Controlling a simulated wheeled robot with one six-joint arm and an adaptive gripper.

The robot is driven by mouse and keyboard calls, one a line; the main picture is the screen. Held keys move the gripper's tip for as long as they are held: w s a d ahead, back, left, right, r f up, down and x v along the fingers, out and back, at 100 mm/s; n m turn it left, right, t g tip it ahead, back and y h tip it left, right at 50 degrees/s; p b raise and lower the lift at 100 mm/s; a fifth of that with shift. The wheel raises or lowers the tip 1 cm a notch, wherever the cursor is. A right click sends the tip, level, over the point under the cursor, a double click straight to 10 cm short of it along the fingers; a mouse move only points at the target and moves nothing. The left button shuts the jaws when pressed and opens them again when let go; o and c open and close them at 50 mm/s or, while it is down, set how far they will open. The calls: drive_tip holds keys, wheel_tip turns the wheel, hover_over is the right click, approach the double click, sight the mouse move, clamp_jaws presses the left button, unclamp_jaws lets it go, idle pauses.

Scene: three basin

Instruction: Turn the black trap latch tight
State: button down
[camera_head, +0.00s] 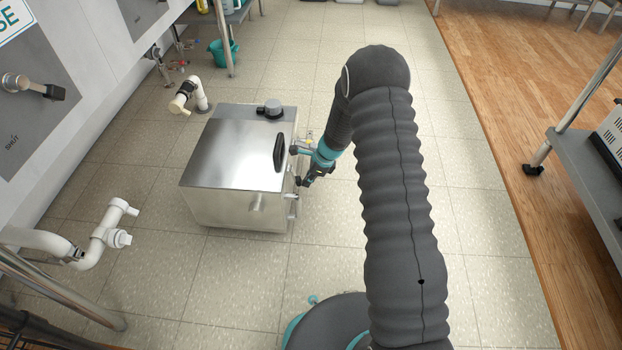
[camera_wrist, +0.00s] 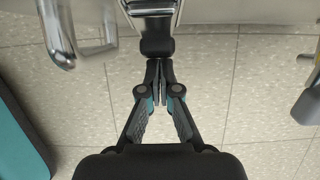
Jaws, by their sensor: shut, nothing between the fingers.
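The grease trap is a steel box (camera_head: 235,153) on the tiled floor in the head view, with a black handle on its lid. Metal latch parts line its right side. In the wrist view, a metal latch (camera_wrist: 152,8) ends in a black tip (camera_wrist: 156,47) at the top middle. My gripper (camera_wrist: 163,72) is shut and empty, with its fingertips just below that black tip. I cannot tell whether they touch it. In the head view, my gripper (camera_head: 306,182) is beside the box's right side, and the latch there is too small to read.
A bent metal bar (camera_wrist: 98,48) is left of the latch in the wrist view. A white pipe (camera_head: 100,232) and a drain pipe (camera_head: 183,96) stand left of and behind the box. A teal bucket (camera_head: 222,54) is farther back. Tiled floor right of my arm is clear.

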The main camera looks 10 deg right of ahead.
drive_tip(key=shift+w+a+f, duration=0.1)
drive_tip(key=shift+a+f, duration=0.3)
drive_tip(key=shift+a, duration=0.1)
idle(0.6)
drive_tip(key=s+d+r+p, duration=0.1)
drive_tip(key=s+d, duration=0.2)
drive_tip(key=d, duration=1)
drive_tip(key=shift+d+r, duration=0.25)
drive_tip(key=shift+d, duration=0.15)
